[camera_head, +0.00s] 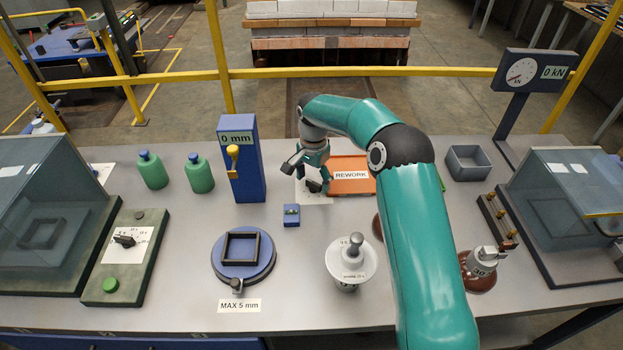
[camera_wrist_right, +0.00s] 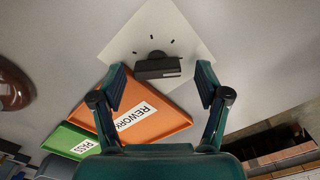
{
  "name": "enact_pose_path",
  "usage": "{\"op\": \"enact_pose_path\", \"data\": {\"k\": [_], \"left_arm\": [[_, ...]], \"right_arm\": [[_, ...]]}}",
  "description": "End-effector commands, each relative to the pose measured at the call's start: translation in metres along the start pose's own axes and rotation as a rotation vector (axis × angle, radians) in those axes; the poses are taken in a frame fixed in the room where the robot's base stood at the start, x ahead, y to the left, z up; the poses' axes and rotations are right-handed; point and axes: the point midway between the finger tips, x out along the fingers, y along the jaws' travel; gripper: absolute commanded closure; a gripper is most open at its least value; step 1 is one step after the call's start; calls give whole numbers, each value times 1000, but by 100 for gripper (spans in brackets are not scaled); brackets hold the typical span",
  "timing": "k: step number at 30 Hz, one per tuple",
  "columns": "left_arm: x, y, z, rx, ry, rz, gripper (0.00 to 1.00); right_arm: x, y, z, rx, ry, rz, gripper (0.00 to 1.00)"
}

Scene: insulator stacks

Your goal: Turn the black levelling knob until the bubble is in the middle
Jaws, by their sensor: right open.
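The black knob (camera_wrist_right: 158,68) has a bar-shaped grip and sits on a white plate with dark tick marks (camera_wrist_right: 150,30). In the head view the knob (camera_head: 315,186) is partly hidden by my right gripper (camera_head: 308,173). In the wrist view the fingers of my right gripper (camera_wrist_right: 160,76) are spread, with the knob seen between their tips and a gap on each side. I cannot tell whether the tips are level with the knob or above it. A small blue block (camera_head: 291,220) with a greenish vial stands in front of the plate; its bubble is too small to make out. My left gripper is not in view.
An orange REWORK tray (camera_head: 350,187) lies right of the knob, with a green PASS tray (camera_wrist_right: 67,139) beside it. A blue 0 mm post (camera_head: 250,180) stands to the left.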

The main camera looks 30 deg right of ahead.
Motion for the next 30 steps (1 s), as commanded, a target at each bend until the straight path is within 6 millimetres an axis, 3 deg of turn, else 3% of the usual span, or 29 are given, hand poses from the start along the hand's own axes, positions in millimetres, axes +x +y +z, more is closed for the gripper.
{"op": "enact_pose_path", "data": {"k": [5, 19, 24, 30], "left_arm": [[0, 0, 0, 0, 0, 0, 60], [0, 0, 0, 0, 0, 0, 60], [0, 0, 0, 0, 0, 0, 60], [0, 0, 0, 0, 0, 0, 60]], "right_arm": [[-15, -1, 0, 1, 1, -3, 25], [-101, -3, -1, -1, 3, -5, 25], [-116, -3, -1, 0, 2, -3, 25], [-119, -3, -1, 0, 2, -3, 25]]}}
